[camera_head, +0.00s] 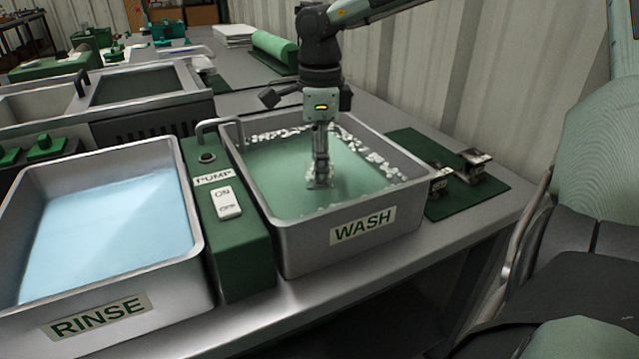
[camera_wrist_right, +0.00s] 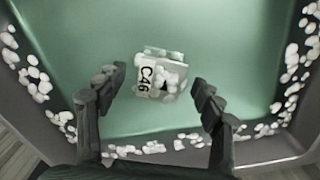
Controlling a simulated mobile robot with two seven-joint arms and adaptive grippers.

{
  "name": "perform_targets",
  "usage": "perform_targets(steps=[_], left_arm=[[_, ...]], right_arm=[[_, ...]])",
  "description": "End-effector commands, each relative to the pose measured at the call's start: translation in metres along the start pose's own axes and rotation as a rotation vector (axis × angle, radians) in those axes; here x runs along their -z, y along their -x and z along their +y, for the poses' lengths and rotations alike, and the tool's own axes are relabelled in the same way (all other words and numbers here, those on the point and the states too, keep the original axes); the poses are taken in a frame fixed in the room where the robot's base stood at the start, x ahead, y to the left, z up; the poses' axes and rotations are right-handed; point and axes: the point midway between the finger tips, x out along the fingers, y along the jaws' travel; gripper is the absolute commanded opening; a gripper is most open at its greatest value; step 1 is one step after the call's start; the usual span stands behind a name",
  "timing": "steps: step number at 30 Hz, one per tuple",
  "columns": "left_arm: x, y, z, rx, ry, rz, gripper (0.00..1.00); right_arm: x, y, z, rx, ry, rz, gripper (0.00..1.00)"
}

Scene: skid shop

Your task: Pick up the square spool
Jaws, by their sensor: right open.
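A pale, square-sided spool with a "C46" label (camera_wrist_right: 162,76) sits in the green liquid of the wash tub (camera_head: 345,228), with white foam on it. My right gripper (camera_wrist_right: 160,84) is open, with one finger on each side of the spool and a visible gap at both fingers. In the head view my right gripper (camera_head: 320,172) reaches straight down into the wash tub, and the spool shows only as a pale shape at its tips. The part under the liquid is hard to make out. My left gripper is not in view.
The tub's walls surround the right gripper, with foam along its edges. A green pump box (camera_head: 232,255) stands left of it, then the rinse tub (camera_head: 190,275) with blue liquid. Two small metal parts (camera_head: 474,163) lie on a dark green mat (camera_head: 408,140) to the right.

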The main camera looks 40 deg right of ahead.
Motion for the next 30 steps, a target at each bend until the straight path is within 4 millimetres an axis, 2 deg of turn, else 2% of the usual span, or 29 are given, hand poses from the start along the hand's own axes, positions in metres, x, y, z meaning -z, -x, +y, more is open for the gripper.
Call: perform_targets(steps=[1, 4, 12, 27, 30], left_arm=[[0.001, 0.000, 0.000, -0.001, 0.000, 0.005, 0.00], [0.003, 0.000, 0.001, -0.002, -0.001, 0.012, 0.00], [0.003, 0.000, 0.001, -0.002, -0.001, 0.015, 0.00], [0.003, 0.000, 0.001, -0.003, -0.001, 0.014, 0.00], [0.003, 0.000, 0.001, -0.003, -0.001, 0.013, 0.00]], right_arm=[[0.001, -0.008, 0.001, -0.002, 0.000, 0.001, 0.67], [0.001, -0.016, 0.001, -0.002, -0.001, -0.001, 0.67], [0.000, -0.018, 0.000, 0.000, -0.001, -0.002, 0.66], [0.000, -0.018, 0.000, 0.000, -0.001, -0.002, 0.04], [0.000, -0.017, 0.000, 0.001, -0.001, -0.002, 0.04]])
